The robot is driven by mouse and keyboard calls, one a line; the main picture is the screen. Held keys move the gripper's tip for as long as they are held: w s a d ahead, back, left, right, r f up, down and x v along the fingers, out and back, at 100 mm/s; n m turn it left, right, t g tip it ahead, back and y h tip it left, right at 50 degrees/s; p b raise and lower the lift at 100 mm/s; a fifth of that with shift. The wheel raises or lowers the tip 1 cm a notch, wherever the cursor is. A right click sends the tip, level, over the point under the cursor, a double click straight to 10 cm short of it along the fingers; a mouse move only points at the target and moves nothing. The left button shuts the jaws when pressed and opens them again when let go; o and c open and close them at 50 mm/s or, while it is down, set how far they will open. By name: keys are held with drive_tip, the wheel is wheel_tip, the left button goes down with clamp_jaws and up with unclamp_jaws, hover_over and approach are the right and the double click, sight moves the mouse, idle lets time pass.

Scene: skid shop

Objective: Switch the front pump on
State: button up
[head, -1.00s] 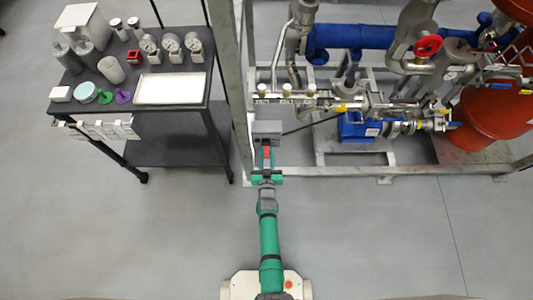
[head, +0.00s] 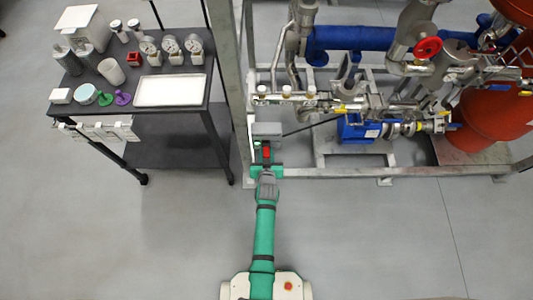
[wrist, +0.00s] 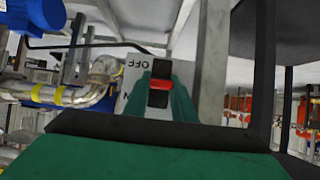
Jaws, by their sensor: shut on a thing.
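The grey switch box (head: 267,129) is mounted low at the skid's left post. It carries a red and black switch handle (head: 267,152). A small green lit spot (head: 257,143) shows beside the handle. In the wrist view a pale plate (wrist: 138,72) bears the upside-down word OFF, and part of another marking is covered by a finger. My gripper (head: 266,160) reaches the box, and its green fingers (wrist: 160,97) are shut on the red handle (wrist: 160,84), one on each side. A blue pump motor (head: 358,128) sits right of the box, low on the skid.
The skid's post (head: 238,90) stands just left of the box. Further left is a dark cart (head: 175,118) with gauges, a white tray (head: 170,90) and small parts. Pipes and valves fill the right. The floor in front is clear.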

drive_tip(key=shift+w+r+g, duration=0.35)
drive_tip(key=shift+r+g, duration=0.35)
drive_tip(key=shift+g, duration=0.5)
drive_tip(key=shift+d, duration=0.1)
drive_tip(key=shift+g, duration=0.3)
drive_tip(key=o, duration=1.1)
drive_tip(key=shift+c, duration=0.2)
drive_tip(key=shift+s, duration=0.1)
drive_tip(key=v, duration=1)
drive_tip(key=shift+s+r, duration=0.2)
drive_tip(key=shift+s, duration=0.05)
